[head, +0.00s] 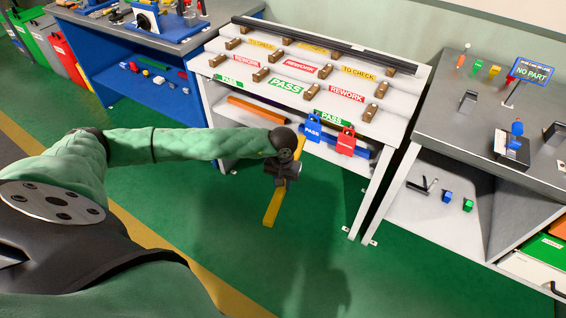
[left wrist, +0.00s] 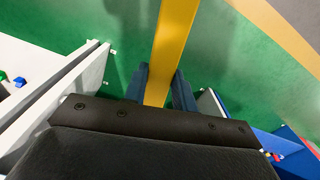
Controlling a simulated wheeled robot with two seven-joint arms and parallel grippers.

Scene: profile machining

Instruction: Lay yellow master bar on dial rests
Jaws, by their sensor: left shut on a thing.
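The yellow master bar (head: 271,208) is a long flat strip, held in the air over the green floor in front of the white table. My left gripper (head: 284,172) is shut on it near its middle, and the bar sticks out at both ends. In the left wrist view the bar (left wrist: 174,35) runs up and away from between the dark fingers of the gripper (left wrist: 160,90). A blue fixture with a round dark dial-like part (head: 146,18) stands on the blue bench at the upper left; I cannot tell whether it is the dial rests. My right gripper is not in view.
The white table (head: 208,66) carries brown rests, PASS, REWORK and TO CHECK labels, and a long dark bar at its back. Blue and red tagged blocks (head: 345,141) hang near its front edge. A grey bench (head: 447,105) stands at the right. The floor in front is clear.

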